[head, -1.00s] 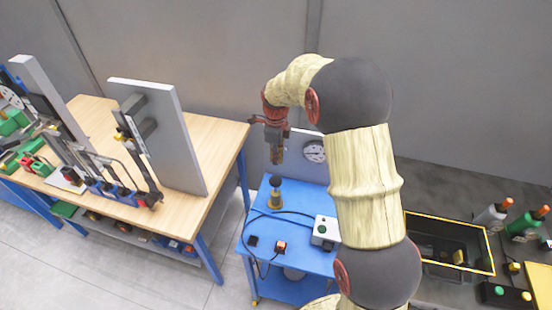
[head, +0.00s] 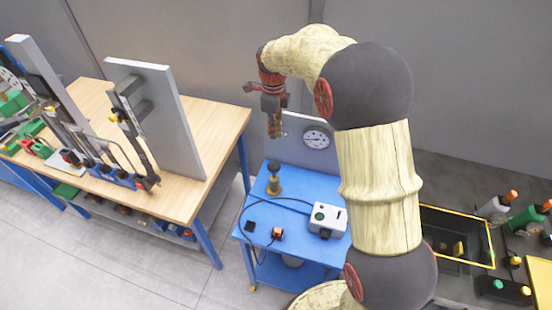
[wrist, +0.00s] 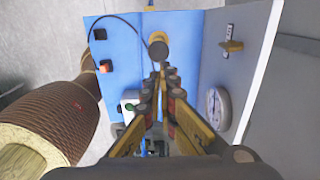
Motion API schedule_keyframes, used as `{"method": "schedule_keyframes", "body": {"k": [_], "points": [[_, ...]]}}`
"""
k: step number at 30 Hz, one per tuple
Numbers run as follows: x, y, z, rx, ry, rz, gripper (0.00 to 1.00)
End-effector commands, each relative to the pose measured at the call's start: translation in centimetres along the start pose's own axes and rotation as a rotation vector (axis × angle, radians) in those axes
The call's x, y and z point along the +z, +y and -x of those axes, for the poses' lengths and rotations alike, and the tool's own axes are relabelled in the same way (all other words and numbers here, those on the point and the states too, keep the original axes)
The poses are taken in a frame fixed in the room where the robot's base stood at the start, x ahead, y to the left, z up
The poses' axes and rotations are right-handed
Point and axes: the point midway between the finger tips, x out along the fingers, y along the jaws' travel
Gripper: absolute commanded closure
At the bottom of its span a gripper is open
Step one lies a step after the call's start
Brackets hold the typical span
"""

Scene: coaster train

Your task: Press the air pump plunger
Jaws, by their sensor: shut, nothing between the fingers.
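The air pump (head: 273,182) is a small brass-coloured cylinder with a dark round knob on top, the plunger (head: 273,165). It stands upright at the back left of a blue cart top (head: 262,215). My gripper (head: 274,134) points down, shut and empty, above the pump in the head view, with a gap between them. In the wrist view the plunger's dark round top (wrist: 158,50) shows just beyond the closed fingertips (wrist: 161,68). The knob hides most of the pump body there. I cannot tell the exact height of the gap.
A grey box with a green button (head: 324,219) and an orange switch (head: 277,233) sit on the cart, joined by a dark cable. An upright grey panel with a gauge (head: 316,138) stands behind. A wooden workbench (head: 215,150) is left; a dark crate (head: 490,250) is right.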

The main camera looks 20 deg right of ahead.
Motion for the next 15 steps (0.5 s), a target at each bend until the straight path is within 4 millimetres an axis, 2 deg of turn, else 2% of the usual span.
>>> {"method": "schedule_keyframes", "body": {"k": [7, 15], "points": [[-0.1, 0.0, -1.2, 0.002, 0.001, 0.0, 1.0], [-0.1, 0.0, -5.9, 0.003, 0.002, 0.0, 1.0]]}}
